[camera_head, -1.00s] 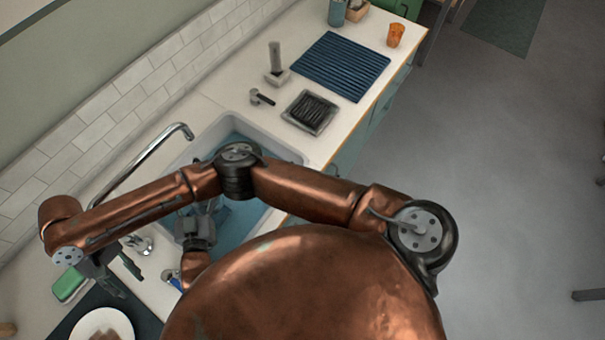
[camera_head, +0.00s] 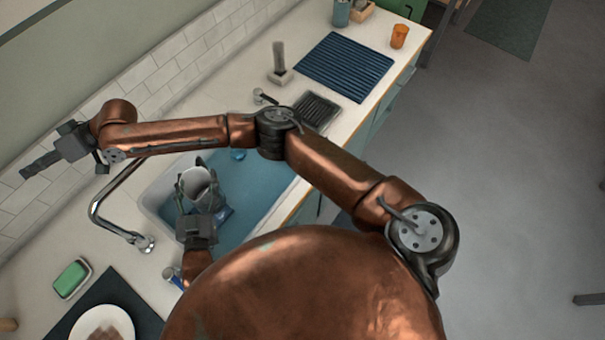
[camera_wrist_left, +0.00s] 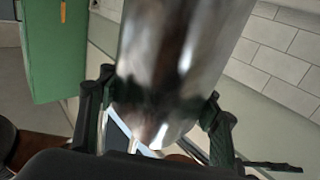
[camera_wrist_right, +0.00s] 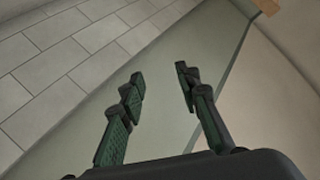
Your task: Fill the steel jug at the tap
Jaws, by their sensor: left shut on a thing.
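The steel jug (camera_head: 199,177) is over the sink, its mouth facing up toward the head camera. My left gripper (camera_head: 197,197) is shut around it. In the left wrist view the shiny jug (camera_wrist_left: 180,65) stands between the two fingers (camera_wrist_left: 155,112). The chrome tap (camera_head: 97,207) rises from its base (camera_head: 144,243) at the sink's near left corner. Its spout end is hidden behind my right arm, so I cannot tell whether water runs or whether the jug is under it. My right gripper (camera_head: 40,165) is open and empty near the tiled wall, as the right wrist view (camera_wrist_right: 160,80) shows.
The sink (camera_head: 262,182) has a blue interior. A green sponge (camera_head: 70,278) on a dish and a white plate (camera_head: 103,322) on a dark mat lie at the near left. A black-ribbed tray (camera_head: 318,110) and a blue ribbed mat (camera_head: 343,67) lie beyond the sink.

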